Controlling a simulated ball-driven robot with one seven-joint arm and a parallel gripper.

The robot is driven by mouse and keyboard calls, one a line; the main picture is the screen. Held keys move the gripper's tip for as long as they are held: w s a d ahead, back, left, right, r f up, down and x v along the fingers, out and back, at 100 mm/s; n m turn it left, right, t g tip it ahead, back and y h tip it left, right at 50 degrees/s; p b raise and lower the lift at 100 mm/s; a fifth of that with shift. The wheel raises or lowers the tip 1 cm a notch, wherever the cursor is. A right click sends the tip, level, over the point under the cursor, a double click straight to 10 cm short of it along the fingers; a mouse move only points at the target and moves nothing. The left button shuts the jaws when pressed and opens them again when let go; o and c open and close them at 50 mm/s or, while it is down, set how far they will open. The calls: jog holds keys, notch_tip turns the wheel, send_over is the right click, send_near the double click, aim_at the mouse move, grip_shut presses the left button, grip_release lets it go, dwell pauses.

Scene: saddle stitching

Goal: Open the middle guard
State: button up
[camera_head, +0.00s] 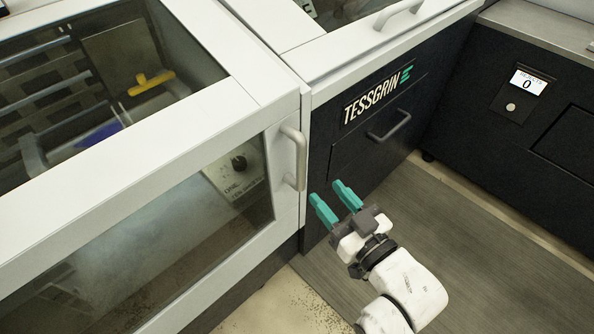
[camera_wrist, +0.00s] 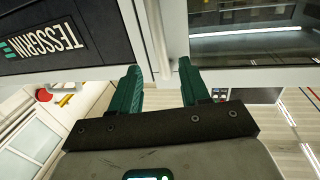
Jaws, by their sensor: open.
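A pale-framed guard with clear windows (camera_head: 150,235) fills the left of the head view and looks closed. Its upright grey bar handle (camera_head: 300,160) is at its right edge. In the wrist view the handle (camera_wrist: 158,40) appears as a pale bar between the fingertips in the picture; whether it lies at their depth I cannot tell. My gripper (camera_head: 325,190), with teal fingers, is open and empty, just right of and below the handle in the head view. The wrist view also shows the gripper (camera_wrist: 159,70). A second pale guard with a handle (camera_head: 399,14) is at the top.
A dark panel marked TESSGRIN (camera_head: 375,103) with a drawer-type handle (camera_head: 390,126) stands right of the guard. A dark unit with a small display reading 0 (camera_head: 527,83) is at the right. The grey floor mat (camera_head: 475,245) is clear around my arm.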

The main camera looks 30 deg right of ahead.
aim_at(304, 166)
jog(key=w, duration=0.7)
jog(key=w+a, duration=0.1)
jog(key=w, duration=0.2)
jog(key=shift+w+a, duration=0.1)
jog(key=shift+w, duration=0.1)
grip_shut()
dwell(0.3)
